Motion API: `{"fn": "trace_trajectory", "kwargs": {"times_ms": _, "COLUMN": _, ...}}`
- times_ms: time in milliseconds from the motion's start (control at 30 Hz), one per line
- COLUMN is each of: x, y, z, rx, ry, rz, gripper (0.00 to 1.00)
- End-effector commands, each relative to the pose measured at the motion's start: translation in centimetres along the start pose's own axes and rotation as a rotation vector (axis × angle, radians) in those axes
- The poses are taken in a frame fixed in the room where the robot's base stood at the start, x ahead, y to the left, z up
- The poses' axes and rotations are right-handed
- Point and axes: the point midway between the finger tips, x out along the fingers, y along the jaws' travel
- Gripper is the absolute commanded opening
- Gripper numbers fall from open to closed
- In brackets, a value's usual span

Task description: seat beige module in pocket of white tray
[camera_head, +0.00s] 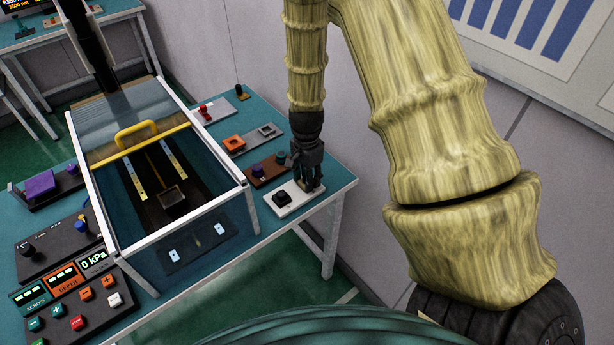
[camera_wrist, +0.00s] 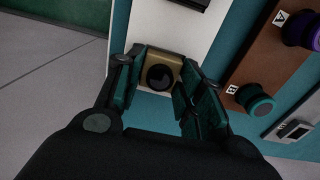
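The beige module (camera_wrist: 161,71), a small block with a round black lens on its face, sits between the two fingers of my gripper (camera_wrist: 160,80) in the wrist view. Both fingers lie against its sides. The white tray (camera_wrist: 172,32) is directly behind the module there; I cannot tell whether they touch. In the head view my gripper (camera_head: 310,182) points down over the right end of the white tray (camera_head: 291,208), and its fingers mostly hide the module. A dark block (camera_head: 281,197) is on the tray's left part.
A brown board (camera_head: 266,174) with a purple knob (camera_wrist: 301,30) and a teal knob (camera_wrist: 254,99) lies close beside the tray. A glass-walled case (camera_head: 200,235) with a yellow handle stands to the left. The bench's right edge is close to the tray.

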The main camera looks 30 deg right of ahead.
Motion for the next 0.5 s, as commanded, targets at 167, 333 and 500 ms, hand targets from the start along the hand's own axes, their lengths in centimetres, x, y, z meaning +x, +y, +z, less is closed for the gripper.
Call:
{"fn": "trace_trajectory", "kwargs": {"times_ms": 167, "x": -0.04, "y": -0.01, "z": 0.00, "rx": 0.000, "ry": 0.000, "rz": 0.000, "gripper": 0.57}}
{"fn": "trace_trajectory", "kwargs": {"times_ms": 333, "x": -0.05, "y": -0.01, "z": 0.00, "rx": 0.000, "ry": 0.000, "rz": 0.000, "gripper": 0.57}}
{"fn": "trace_trajectory", "kwargs": {"times_ms": 500, "x": -0.51, "y": -0.03, "z": 0.00, "rx": 0.000, "ry": 0.000, "rz": -0.001, "gripper": 0.57}}
